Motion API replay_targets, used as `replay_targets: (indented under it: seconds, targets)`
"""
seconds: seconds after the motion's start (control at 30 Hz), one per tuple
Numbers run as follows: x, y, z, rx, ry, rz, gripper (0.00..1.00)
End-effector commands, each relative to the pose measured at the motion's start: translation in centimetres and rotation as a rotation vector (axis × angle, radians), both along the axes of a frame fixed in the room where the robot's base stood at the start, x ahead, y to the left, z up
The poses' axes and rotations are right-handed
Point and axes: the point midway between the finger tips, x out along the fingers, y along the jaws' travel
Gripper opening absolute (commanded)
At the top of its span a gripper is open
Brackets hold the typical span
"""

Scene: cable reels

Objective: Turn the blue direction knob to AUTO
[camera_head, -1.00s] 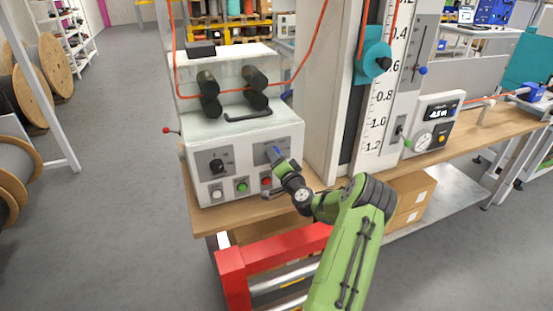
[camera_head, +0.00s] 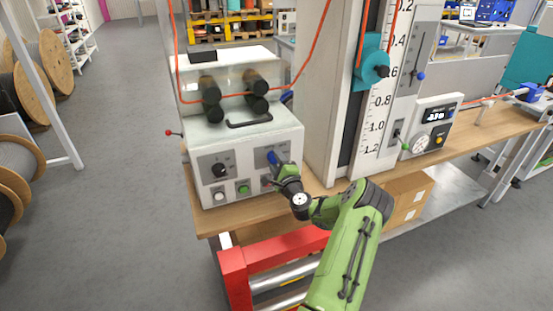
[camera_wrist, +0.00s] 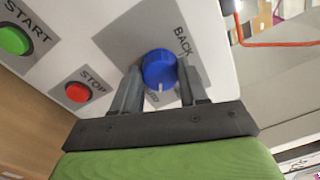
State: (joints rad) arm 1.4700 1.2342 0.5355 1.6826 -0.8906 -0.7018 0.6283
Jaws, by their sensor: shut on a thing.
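The blue direction knob (camera_wrist: 159,68) sits on a grey plate on the front of the white machine; a bit of its blue shows in the head view (camera_head: 272,157). Its white pointer mark faces the bottom of the wrist picture. The label BACK shows beside the knob at upper right; another label below it is mostly covered, with only its end readable. I cannot see the word AUTO. My gripper (camera_wrist: 159,67) is shut on the knob, one finger on each side. In the head view my gripper (camera_head: 280,166) reaches the panel's right part.
A green START button (camera_wrist: 14,40) and a red STOP button (camera_wrist: 78,92) lie left of the knob. A black knob (camera_head: 219,170) is further left on the panel. The tall white scale column (camera_head: 330,100) stands close on the right. A red frame (camera_head: 265,252) is below the bench.

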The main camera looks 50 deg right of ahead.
Motion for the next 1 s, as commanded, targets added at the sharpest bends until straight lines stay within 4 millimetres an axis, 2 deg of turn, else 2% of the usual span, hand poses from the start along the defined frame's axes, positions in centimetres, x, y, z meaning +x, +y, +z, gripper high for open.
replay_targets:
  seconds: [0.4, 0.97, 1.0]
  targets:
    - [-0.09, -0.05, -0.03, 0.176, -0.101, -0.002, 0.12]
    - [-0.08, -0.02, -0.16, 0.205, -0.117, -0.002, 0.12]
    - [-0.08, -0.02, -0.16, 0.205, -0.117, -0.002, 0.44]
